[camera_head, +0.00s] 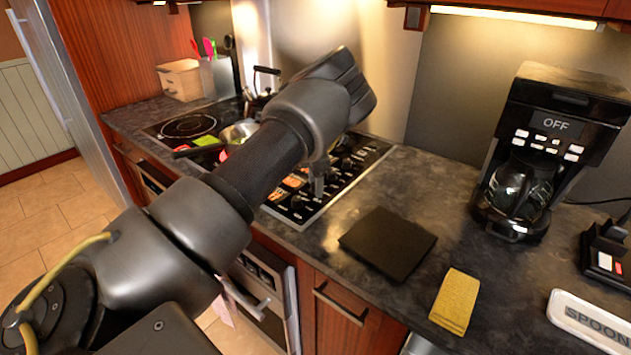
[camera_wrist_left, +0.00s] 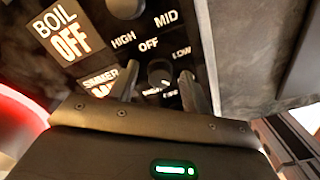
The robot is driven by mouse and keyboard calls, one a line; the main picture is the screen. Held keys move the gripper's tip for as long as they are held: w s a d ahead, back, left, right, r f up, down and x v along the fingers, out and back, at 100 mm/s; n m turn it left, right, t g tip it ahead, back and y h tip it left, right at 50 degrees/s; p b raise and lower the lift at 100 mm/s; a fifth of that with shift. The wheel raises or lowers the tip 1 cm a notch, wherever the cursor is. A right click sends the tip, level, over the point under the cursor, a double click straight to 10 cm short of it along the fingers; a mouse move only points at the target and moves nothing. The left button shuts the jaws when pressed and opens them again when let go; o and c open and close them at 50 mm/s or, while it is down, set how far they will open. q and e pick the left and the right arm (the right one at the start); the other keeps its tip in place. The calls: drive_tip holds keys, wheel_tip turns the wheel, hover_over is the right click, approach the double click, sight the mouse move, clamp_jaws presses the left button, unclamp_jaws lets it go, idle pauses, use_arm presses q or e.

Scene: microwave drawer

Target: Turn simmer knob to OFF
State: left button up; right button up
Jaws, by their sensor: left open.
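The stove (camera_head: 368,160) has a black control panel with several knobs, partly hidden behind my left arm. In the left wrist view, a small dark round knob (camera_wrist_left: 159,73) sits among the labels HIGH, MID, OFF and LOW. A SIMMER label (camera_wrist_left: 100,80) is beside it, its lower line mostly hidden by a finger. My left gripper (camera_wrist_left: 158,78) is open, with one finger on each side of this knob; I cannot tell whether they touch it. In the head view, the left gripper (camera_head: 318,182) points down at the panel. My right gripper is not in view.
Another knob (camera_wrist_left: 126,6) and a BOIL OFF label (camera_wrist_left: 68,32) are close by. A pan (camera_head: 238,132) and a kettle (camera_head: 262,95) stand on the stove. A black square board (camera_head: 388,243), yellow sponge (camera_head: 454,301) and coffee maker (camera_head: 545,140) are to the right.

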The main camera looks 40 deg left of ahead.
use_arm(q)
drive_tip(key=shift+c, duration=0.9)
drive_tip(key=c, duration=0.8)
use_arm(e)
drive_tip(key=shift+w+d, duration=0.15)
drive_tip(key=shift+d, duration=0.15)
use_arm(q)
drive_tip(key=shift+r+n, duration=0.1)
drive_tip(key=shift+n, duration=0.2)
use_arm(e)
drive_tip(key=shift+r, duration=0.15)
